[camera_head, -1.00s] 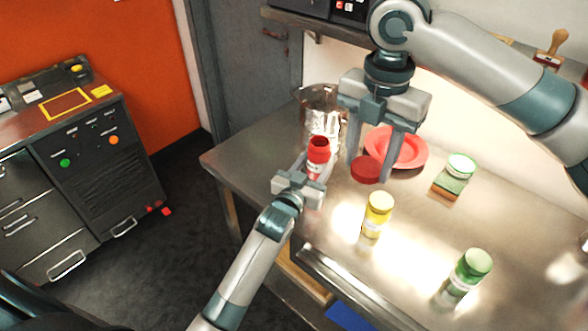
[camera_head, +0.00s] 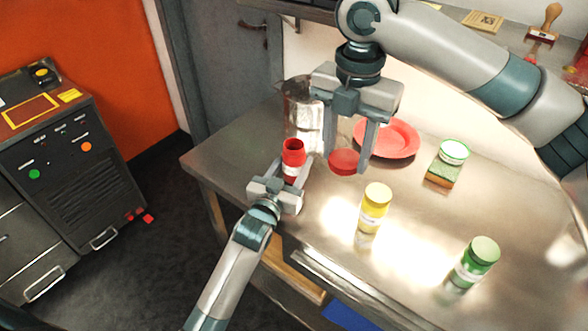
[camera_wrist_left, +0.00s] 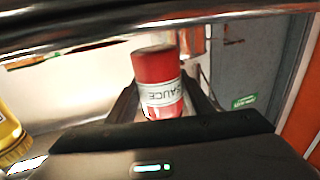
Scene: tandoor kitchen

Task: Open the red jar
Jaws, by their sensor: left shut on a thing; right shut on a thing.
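The red jar (camera_head: 292,158) has a white label and stands upright with its lid off, its open red mouth facing up. My left gripper (camera_head: 290,174) is shut on the jar's body; in the left wrist view the red jar (camera_wrist_left: 158,82) sits between the fingers, its label reading "SAUCE". The red lid (camera_head: 343,161) is apart from the jar, to its right. My right gripper (camera_head: 346,158) points down and is shut on the lid, holding it between its fingertips above the table.
A red plate (camera_head: 400,140) lies behind the right gripper. A shiny metal container (camera_head: 299,110) stands behind the jar. A yellow jar (camera_head: 375,207), a green jar (camera_head: 475,262) and a white-and-green jar by a sponge (camera_head: 441,178) stand to the right on the metal table (camera_head: 330,235).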

